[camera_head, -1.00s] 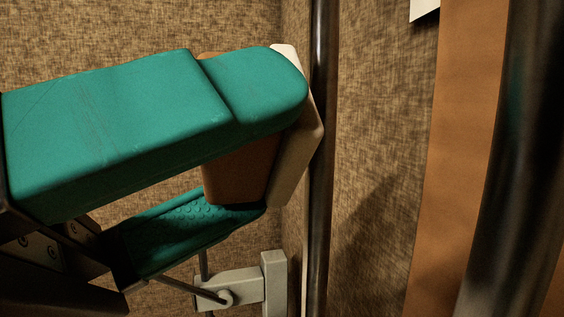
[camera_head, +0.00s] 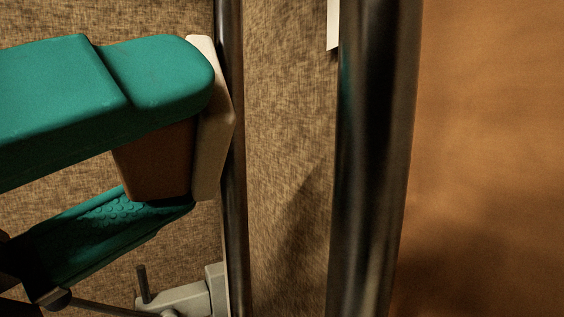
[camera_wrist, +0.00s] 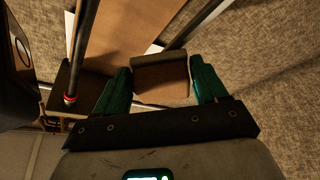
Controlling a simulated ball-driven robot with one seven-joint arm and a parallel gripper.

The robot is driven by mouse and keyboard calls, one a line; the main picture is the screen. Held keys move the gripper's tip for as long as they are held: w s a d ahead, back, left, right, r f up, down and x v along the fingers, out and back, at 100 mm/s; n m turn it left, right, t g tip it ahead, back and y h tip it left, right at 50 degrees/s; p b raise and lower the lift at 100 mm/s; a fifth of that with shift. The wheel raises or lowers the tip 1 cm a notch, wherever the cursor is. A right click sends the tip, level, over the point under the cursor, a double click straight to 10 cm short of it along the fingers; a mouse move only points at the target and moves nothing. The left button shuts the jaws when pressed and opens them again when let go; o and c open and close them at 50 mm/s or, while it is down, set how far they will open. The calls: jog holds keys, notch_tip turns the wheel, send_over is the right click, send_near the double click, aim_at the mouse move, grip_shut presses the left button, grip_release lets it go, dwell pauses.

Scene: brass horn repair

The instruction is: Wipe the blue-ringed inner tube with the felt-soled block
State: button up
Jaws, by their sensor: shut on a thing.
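My gripper (camera_head: 165,140) has green padded fingers, shut on a brown block (camera_head: 155,160) with a pale felt sole (camera_head: 212,120). The block also shows between the fingers in the wrist view (camera_wrist: 160,80). In the head view the sole faces right, right beside a thin dark upright tube (camera_head: 231,150); I cannot tell whether they touch. A thicker-looking dark tube (camera_head: 372,150) stands further right. In the wrist view, a tube (camera_wrist: 84,45) with a red ring (camera_wrist: 70,98) is left of the gripper. No blue ring shows, so I cannot tell which tube is blue-ringed.
A grey clamp-like fitting (camera_head: 190,299) is below the gripper, by the thin tube's lower part. A brown panel (camera_head: 490,150) fills the right of the head view. A white sheet edge (camera_head: 333,25) shows at the top. Brown woven surface lies behind the tubes.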

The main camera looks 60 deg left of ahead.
jog(key=shift+w+r+p, duration=0.15)
jog(key=shift+r+p, duration=1)
jog(key=shift+r, duration=5.6)
jog(key=shift+f+b, duration=2.4)
jog(key=shift+f, duration=1.05)
jog(key=shift+f+b, duration=3.05)
jog(key=shift+f, duration=1.6)
jog(key=s, duration=0.6)
jog(key=shift+a+p, duration=0.25)
jog(key=shift+p, duration=0.15)
jog(key=shift+s+a, duration=0.1)
jog(key=shift+s, duration=1.4)
